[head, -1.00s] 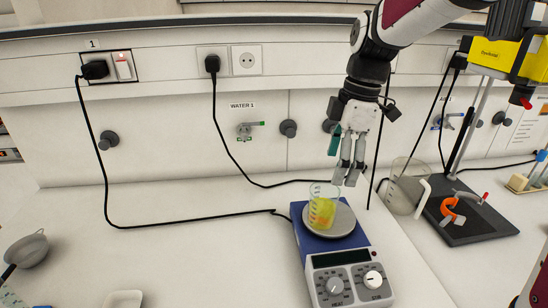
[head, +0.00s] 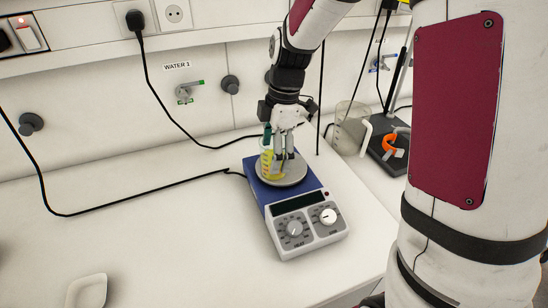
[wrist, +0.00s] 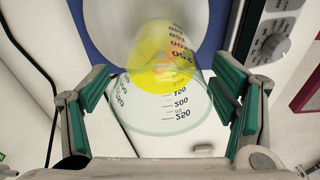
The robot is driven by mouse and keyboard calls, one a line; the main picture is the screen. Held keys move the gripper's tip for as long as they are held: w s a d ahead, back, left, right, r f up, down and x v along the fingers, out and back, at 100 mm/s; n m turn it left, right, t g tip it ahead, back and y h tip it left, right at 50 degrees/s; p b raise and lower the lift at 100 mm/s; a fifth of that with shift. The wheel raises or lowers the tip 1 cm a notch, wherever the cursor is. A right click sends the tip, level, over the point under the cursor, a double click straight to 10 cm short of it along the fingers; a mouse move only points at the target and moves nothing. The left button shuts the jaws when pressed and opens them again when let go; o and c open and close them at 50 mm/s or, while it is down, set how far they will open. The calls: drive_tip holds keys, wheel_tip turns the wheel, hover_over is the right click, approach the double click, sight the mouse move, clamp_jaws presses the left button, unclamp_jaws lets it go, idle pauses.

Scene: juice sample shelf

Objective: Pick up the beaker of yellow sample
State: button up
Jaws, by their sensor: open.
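The clear glass beaker of yellow sample (head: 268,168) stands on the round grey plate of a hotplate stirrer (head: 311,232) in the head view. My gripper (head: 277,152) is pointing down at the beaker, with its fingers partly covering it. In the wrist view the beaker (wrist: 165,118), with its graduation marks and yellow contents, lies between the green-padded fingers of my gripper (wrist: 159,95). The fingers are open. A gap shows on the left side; the right finger pad is close to the rim, and contact there cannot be told.
A large glass jug (head: 350,128) with a white handle and a black stand base (head: 378,155) are to the right. A white dish (head: 87,291) lies at the front left. A black cable (head: 140,201) crosses the bench. The bench left of the hotplate is mostly clear.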

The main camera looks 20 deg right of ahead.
drive_tip(key=shift+a+f, duration=0.2)
drive_tip(key=shift+f, duration=1.3)
drive_tip(key=shift+c, duration=0.3)
drive_tip(key=c, duration=1.2)
drive_tip(key=shift+c, duration=0.2)
drive_tip(key=shift+r, duration=0.15)
